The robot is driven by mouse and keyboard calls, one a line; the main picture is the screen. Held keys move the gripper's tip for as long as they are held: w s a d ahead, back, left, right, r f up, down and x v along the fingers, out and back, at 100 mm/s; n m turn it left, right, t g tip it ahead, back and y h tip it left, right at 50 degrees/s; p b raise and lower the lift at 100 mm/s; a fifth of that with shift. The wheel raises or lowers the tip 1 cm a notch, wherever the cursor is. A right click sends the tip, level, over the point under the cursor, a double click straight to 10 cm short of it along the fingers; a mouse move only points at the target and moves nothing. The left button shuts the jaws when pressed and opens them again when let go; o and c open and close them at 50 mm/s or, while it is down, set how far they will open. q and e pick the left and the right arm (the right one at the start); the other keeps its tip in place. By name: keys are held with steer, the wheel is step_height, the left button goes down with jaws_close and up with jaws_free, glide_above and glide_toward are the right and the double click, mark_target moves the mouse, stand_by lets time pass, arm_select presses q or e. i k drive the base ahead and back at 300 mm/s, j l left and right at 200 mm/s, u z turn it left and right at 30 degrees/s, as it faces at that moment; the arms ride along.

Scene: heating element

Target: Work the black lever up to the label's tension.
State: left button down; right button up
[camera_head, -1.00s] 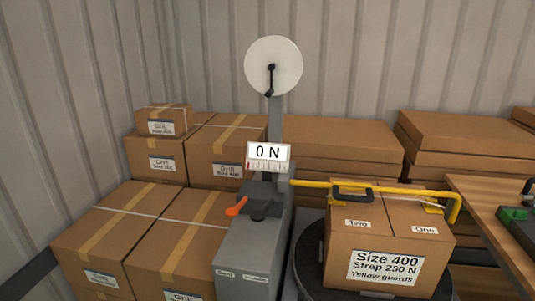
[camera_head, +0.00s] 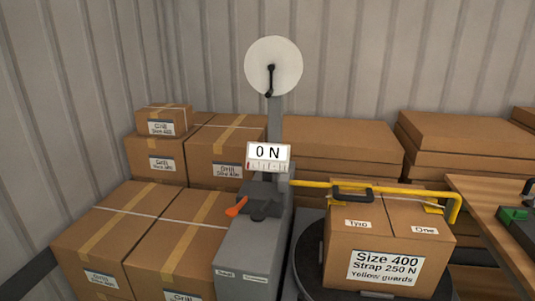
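The grey strapping machine (camera_head: 245,258) stands in the middle with a white reel on top. Its display (camera_head: 268,152) reads 0 N. A black lever (camera_head: 260,213) sits on top of the machine body, beside an orange lever (camera_head: 237,207). The labelled box (camera_head: 340,240) stands to the right on a dark round turntable (camera_head: 309,265). Its label (camera_head: 385,267) reads Size 400, Strap 250 N, Yellow guards. A yellow bar (camera_head: 400,190) with a black handle crosses above the box, and yellow guards (camera_head: 434,209) show at its top edge. Neither of my grippers is in view.
Taped cartons (camera_head: 150,235) are stacked at the left and behind the machine. More flat cartons (camera_head: 450,140) are stacked at the back right. A wooden table (camera_head: 490,205) at the right edge holds a green and black tool (camera_head: 514,215).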

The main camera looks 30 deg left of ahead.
mark_target(256, 216)
steer(key=i+j, duration=0.15)
steer(key=j, duration=0.2)
steer(key=i+j, duration=0.1)
steer(key=j, duration=0.25)
steer(key=i+j, duration=0.15)
steer(key=j, duration=0.2)
steer(key=i+j+z, duration=0.1)
steer(key=j, duration=0.3)
steer(key=i+j, duration=0.15)
steer(key=j, duration=0.2)
